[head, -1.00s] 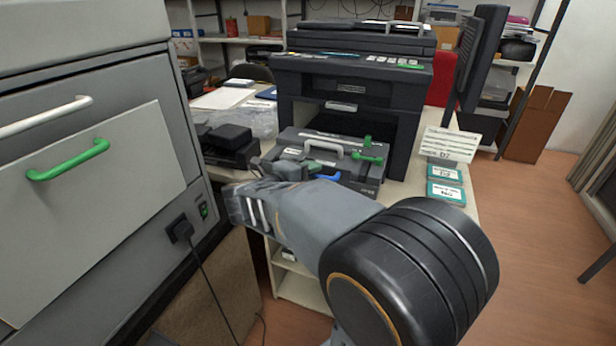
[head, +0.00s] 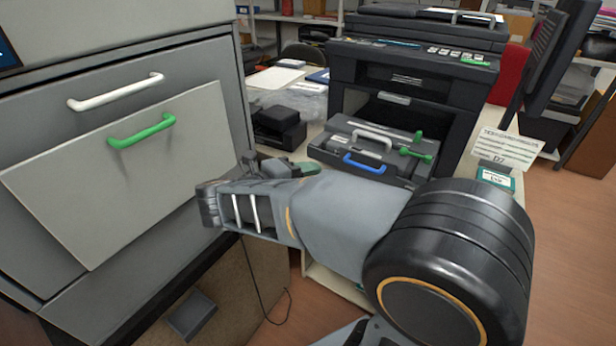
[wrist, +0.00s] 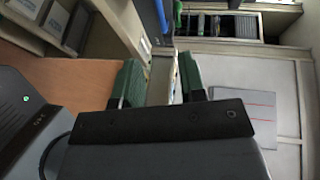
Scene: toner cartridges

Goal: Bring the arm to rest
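My arm (head: 350,220) reaches across the head view from the lower right toward the left, in front of the grey cabinet and the table. My gripper is mostly hidden behind the arm there; a greenish part shows just above it. In the wrist view my gripper (wrist: 160,82) has two green fingers standing apart, with nothing held between them. A dark toner unit (head: 340,150) with a white handle, a blue handle and green levers sits in front of the printer (head: 420,75), beyond my arm.
The grey cabinet (head: 215,75) stands close at the left, with a tilted panel (head: 70,200) bearing a green handle. A card (head: 505,150) and a teal-edged box (head: 495,180) lie at the table's right. Brown floor (head: 560,240) is open at the right.

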